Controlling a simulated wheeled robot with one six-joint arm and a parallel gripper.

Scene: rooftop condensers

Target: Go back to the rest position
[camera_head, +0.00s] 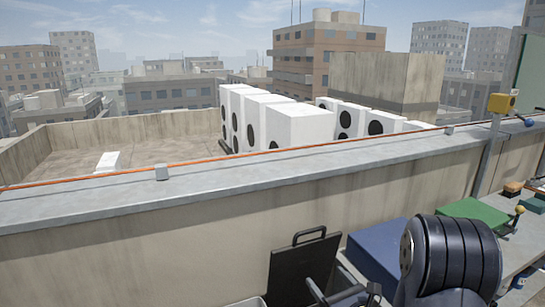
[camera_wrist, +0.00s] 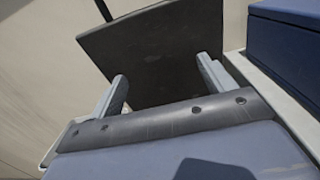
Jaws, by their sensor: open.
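My gripper (camera_wrist: 165,80) is open and empty in the wrist view, its two grey fingers spread apart. Beyond the fingers is a dark flat panel (camera_wrist: 160,45); I cannot tell whether they touch it. In the head view, grey parts of my gripper (camera_head: 344,292) show at the bottom edge, in front of the lower right of the same dark panel with a handle (camera_head: 298,268). My dark arm covers the lower right of the head view and hides part of the bench behind it.
A blue box (camera_head: 378,250) stands right of the panel, against the concrete parapet (camera_head: 200,240). A green case (camera_head: 474,214) and a yellow-knobbed lever (camera_head: 519,211) lie farther right. A yellow box (camera_head: 502,103) sits on a post. White condensers (camera_head: 300,127) stand beyond the parapet.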

